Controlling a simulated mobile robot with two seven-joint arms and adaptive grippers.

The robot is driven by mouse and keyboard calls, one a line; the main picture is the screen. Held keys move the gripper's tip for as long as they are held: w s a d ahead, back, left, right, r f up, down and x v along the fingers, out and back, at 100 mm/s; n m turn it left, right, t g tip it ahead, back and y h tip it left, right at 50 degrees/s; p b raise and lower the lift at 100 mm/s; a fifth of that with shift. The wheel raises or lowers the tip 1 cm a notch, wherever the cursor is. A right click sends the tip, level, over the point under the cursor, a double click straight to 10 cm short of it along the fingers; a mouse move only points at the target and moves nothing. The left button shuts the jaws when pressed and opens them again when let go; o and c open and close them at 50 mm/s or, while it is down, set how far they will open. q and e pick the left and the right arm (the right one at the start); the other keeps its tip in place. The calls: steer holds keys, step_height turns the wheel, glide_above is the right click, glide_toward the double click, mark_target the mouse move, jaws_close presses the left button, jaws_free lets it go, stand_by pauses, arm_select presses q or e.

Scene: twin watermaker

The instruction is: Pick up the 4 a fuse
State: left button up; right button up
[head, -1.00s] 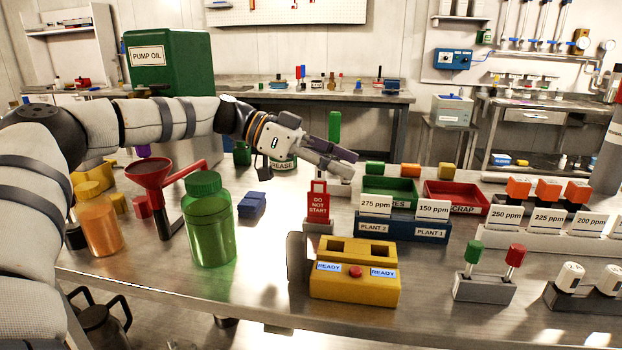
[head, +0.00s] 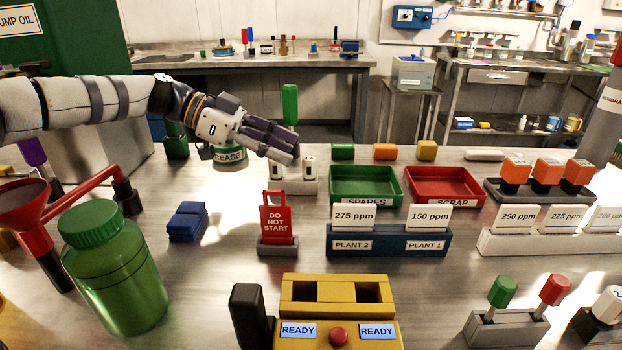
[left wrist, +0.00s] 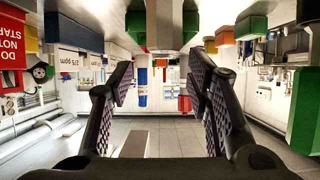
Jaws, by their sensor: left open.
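Two small white cylinders with dark marks, which look like fuses, stand upright in a grey holder (head: 293,186) behind the red sign. The left one (head: 278,170) and right one (head: 309,167) carry no rating that I can read. My left gripper (head: 285,150) is close behind and above them, its fingers pointing right and slightly down. In the left wrist view its fingers (left wrist: 162,72) are apart with nothing between them. The holder with white cylinders (left wrist: 164,20) shows there upside down at the top middle. My right gripper is not in view.
A red DO NOT START sign (head: 275,218) stands in front of the holder. A green tray (head: 366,202) and red tray (head: 444,202) lie to its right. A grease tin (head: 229,157) is beside my gripper. A yellow tester (head: 338,290) and green jar (head: 112,275) stand nearer.

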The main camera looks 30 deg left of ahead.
mark_target(310, 158)
arm_select(q)
steer(key=x, duration=0.6)
steer(key=shift+w+f+b, duration=0.1)
steer(key=shift+b, duration=0.2)
jaws_close()
steer(key=shift+r, duration=0.2)
